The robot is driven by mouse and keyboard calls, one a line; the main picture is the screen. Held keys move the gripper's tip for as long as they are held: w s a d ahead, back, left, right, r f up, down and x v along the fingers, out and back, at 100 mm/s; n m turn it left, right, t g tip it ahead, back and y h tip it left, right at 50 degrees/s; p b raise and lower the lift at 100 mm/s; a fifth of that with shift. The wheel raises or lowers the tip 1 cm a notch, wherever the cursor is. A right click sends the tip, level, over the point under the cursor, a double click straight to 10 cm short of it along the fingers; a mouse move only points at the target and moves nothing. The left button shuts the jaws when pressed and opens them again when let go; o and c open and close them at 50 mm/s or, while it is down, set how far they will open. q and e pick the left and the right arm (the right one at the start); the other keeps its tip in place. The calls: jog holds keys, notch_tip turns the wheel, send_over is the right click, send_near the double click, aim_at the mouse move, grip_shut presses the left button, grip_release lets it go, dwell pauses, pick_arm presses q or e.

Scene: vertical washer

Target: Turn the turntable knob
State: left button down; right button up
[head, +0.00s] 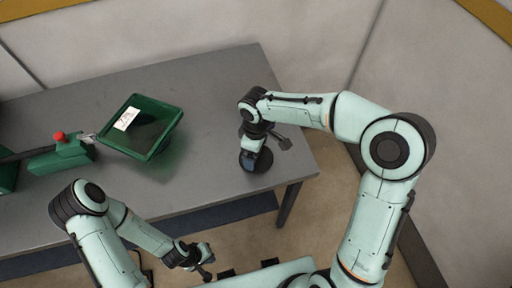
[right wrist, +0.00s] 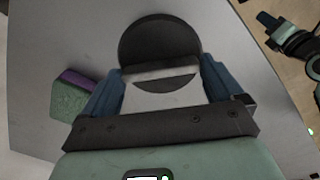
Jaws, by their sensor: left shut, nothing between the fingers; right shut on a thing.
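The turntable knob (right wrist: 160,45) is a dark round disc with a paler raised bar across it, seen in the right wrist view. In the head view its dark round edge (head: 265,166) shows near the table's right end, partly covered by my right gripper. My right gripper (head: 250,160) points down at it. In the right wrist view its blue fingers (right wrist: 163,75) stand at both ends of the bar, shut on it. My left gripper (head: 206,264) is shut and empty, low in front of the table and well away from the knob.
A grey table (head: 210,100) carries a green tilted tray (head: 150,130) with a white label. Left of it is a green box (head: 62,155) with a red button. A purple and green block (right wrist: 75,95) lies near the knob.

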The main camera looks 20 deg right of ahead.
pick_arm(q)
jog(key=shift+w+r, duration=0.15)
pick_arm(e)
jog(key=shift+n, duration=0.4)
jog(key=o, duration=0.7)
pick_arm(q)
jog(key=shift+w+r+p, duration=0.8)
jog(key=shift+w+r, duration=0.2)
pick_arm(e)
notch_tip(320, 180, up, 13)
jog(key=shift+r, duration=0.15)
